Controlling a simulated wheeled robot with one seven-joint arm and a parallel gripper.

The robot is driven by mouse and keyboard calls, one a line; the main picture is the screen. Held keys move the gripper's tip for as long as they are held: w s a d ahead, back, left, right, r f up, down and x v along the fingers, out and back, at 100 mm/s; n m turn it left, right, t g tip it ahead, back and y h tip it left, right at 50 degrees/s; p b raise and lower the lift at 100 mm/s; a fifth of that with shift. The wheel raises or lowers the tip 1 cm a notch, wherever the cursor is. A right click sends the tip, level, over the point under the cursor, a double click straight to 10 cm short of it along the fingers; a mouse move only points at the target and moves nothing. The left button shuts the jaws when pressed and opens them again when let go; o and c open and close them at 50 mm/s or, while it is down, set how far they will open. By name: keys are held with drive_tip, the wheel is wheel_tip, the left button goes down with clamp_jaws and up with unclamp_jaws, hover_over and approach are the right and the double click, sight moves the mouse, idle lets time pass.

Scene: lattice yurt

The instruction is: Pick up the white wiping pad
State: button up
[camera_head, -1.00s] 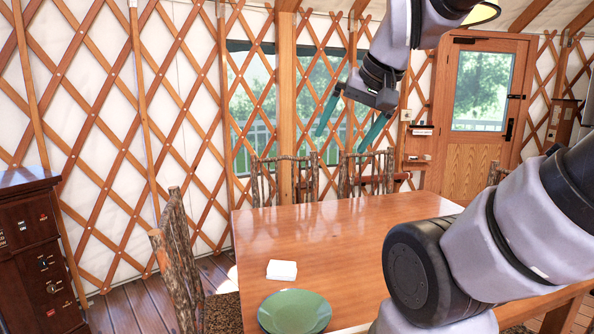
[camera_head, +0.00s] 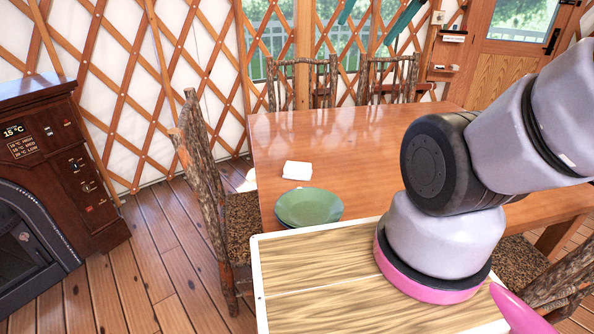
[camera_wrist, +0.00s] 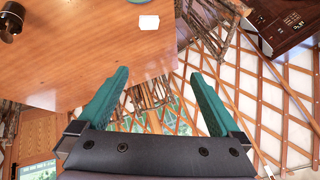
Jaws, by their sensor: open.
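The white wiping pad (camera_head: 297,170) lies flat on the wooden table (camera_head: 350,140), near its left edge and just behind a green plate (camera_head: 309,207). In the wrist view the pad (camera_wrist: 149,22) shows near the top, on the tabletop close to its edge. My gripper (camera_wrist: 160,80) has teal fingers spread wide with nothing between them. In the head view only the finger ends of my gripper (camera_head: 375,18) show at the top edge, high above the far side of the table, well apart from the pad.
Rustic chairs stand at the table's left side (camera_head: 207,170) and far side (camera_head: 302,82). A dark stove cabinet (camera_head: 60,170) is at the left. A dark cup-like object (camera_wrist: 11,20) shows in the wrist view. The table around the pad's far side is clear.

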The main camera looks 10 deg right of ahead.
sight(298, 166)
drive_tip(key=shift+w, duration=0.1)
